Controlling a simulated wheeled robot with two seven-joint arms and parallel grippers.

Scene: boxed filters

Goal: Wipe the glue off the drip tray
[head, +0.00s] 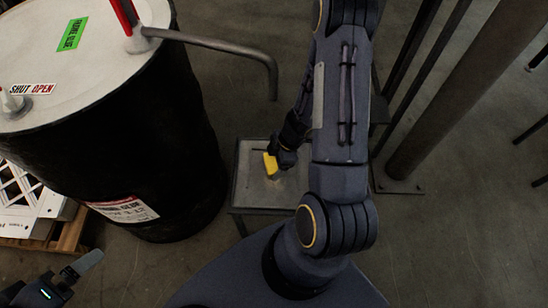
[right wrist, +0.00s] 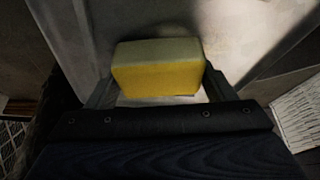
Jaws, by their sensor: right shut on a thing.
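The drip tray (head: 247,188) is a grey square tray on a low stand beside the black drum. A small brownish patch shows on it near the gripper; I cannot tell for sure if it is glue. My right gripper (head: 276,158) reaches down over the tray, shut on a yellow sponge (head: 270,164). In the right wrist view the sponge (right wrist: 158,70) sits between the two fingers, with a pale surface behind it. I cannot tell whether the sponge touches the tray. My left gripper (head: 82,265) is at the lower left, away from the tray; its opening is unclear.
A large black drum (head: 150,140) with a bent pipe (head: 225,45) over its right side stands left of the tray. A steel post (head: 440,95) with a floor plate stands to the right. White crates (head: 30,215) on a wooden pallet are at the left.

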